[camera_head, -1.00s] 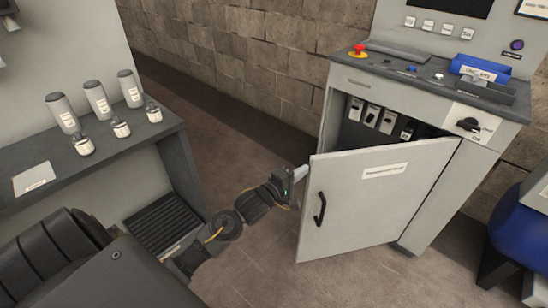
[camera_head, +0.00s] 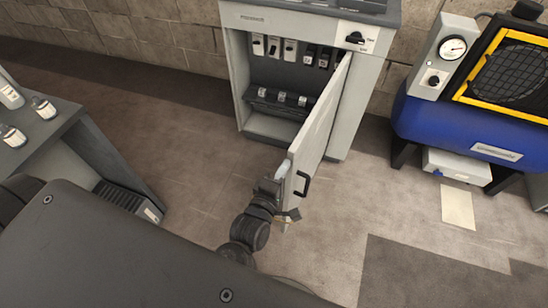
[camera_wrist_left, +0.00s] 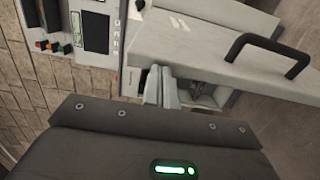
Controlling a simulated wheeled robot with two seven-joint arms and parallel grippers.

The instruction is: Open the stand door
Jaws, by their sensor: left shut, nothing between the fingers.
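The stand door (camera_head: 318,128) hangs wide open on the right side of the grey stand (camera_head: 236,75), seen nearly edge-on in the head view. Its black handle (camera_head: 303,187) is on the outer face, near the free edge. My left gripper (camera_head: 283,170) is shut and empty at the door's free edge, on the inner side. In the left wrist view the shut fingers (camera_wrist_left: 160,85) lie close against the pale door (camera_wrist_left: 205,42), with the handle (camera_wrist_left: 272,50) off to the right. I cannot tell whether they touch it. My right gripper is not in view.
Inside the stand are hanging tagged items and a dark shelf (camera_head: 280,100). A blue compressor (camera_head: 430,118) stands to the right, with a gauge panel. A grey bench (camera_head: 60,125) with bottles is at the left. The floor right of the door is clear.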

